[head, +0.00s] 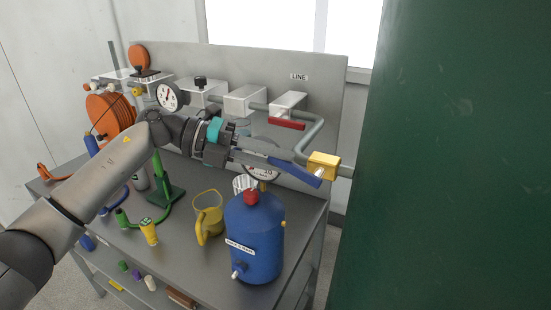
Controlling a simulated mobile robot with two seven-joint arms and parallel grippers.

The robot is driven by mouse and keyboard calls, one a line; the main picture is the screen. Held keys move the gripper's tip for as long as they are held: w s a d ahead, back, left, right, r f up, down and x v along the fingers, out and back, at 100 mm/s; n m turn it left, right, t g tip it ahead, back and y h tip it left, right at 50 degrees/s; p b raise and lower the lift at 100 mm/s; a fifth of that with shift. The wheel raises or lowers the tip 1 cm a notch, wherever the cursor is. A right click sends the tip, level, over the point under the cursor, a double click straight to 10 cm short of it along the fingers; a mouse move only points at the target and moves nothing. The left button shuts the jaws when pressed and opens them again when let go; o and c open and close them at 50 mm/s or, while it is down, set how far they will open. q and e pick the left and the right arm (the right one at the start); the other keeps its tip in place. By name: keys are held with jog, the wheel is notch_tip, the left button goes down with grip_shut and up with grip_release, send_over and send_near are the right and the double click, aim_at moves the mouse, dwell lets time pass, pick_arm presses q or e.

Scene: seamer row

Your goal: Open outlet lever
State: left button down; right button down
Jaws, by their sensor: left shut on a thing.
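A brass-yellow valve body (322,164) sits at the right end of the grey pipe. A blue lever (302,173) runs from it to the left, slanting slightly. My left gripper (278,157) reaches in from the left and is shut on the blue lever; its fingers hide part of the lever's left end. A red lever (287,123) lies roughly level on the pipework above and is apart from the gripper. No label shows which lever is the outlet one. My right gripper is out of view.
A blue tank (254,236) with a red cap and a yellow jug (208,214) stand on the grey bench (180,255) below my left gripper. A dial gauge (168,96) is behind the arm. A large green surface (445,160) closes off the right side.

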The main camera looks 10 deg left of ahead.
pick_arm(q)
jog(key=c, duration=0.8)
grip_release()
jog(key=shift+o, duration=0.2)
jog(key=v, duration=1.5)
jog(key=shift+b, duration=0.4)
jog(key=shift+s+a+r, duration=0.1)
jog(key=shift+a, duration=0.05)
